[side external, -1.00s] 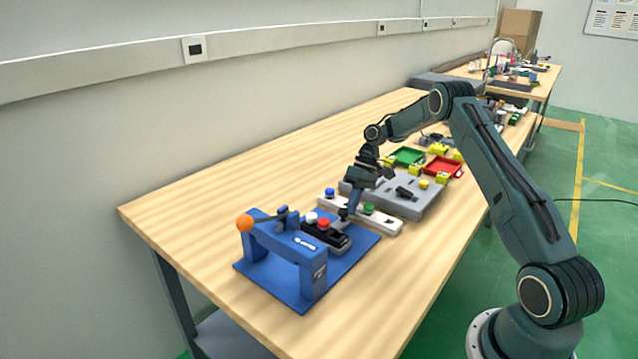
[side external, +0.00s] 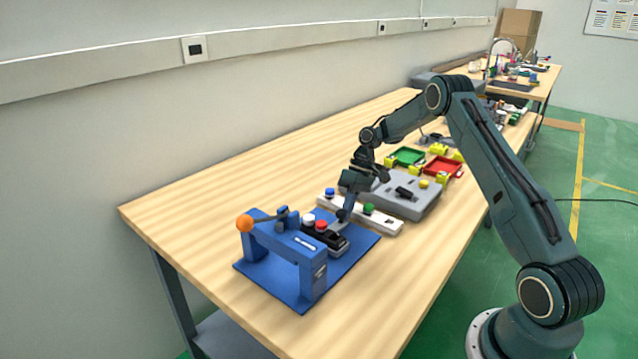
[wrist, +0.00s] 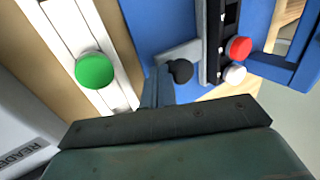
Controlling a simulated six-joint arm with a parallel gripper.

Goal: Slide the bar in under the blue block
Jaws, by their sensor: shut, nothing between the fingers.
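The black bar (side external: 326,236), with a red cap (side external: 321,225) and a white cap (side external: 308,220), lies on the blue base plate (side external: 357,246). Its front end is close to the raised blue block (side external: 285,247); the side view does not clearly show whether it is under it. In the wrist view the bar (wrist: 213,45) has a grey bracket (wrist: 181,54) and a black knob (wrist: 180,71) at its side. My gripper (side external: 341,218) is shut and empty, low at the bar's rear end. Its fingertips (wrist: 157,88) appear beside the knob and bracket; contact is unclear.
An orange ball handle (side external: 244,224) sits at the block's left end. A white strip (side external: 385,222) with blue and green buttons lies behind the plate. A grey box (side external: 413,205) and green and red trays stand farther back. The table's left side is clear.

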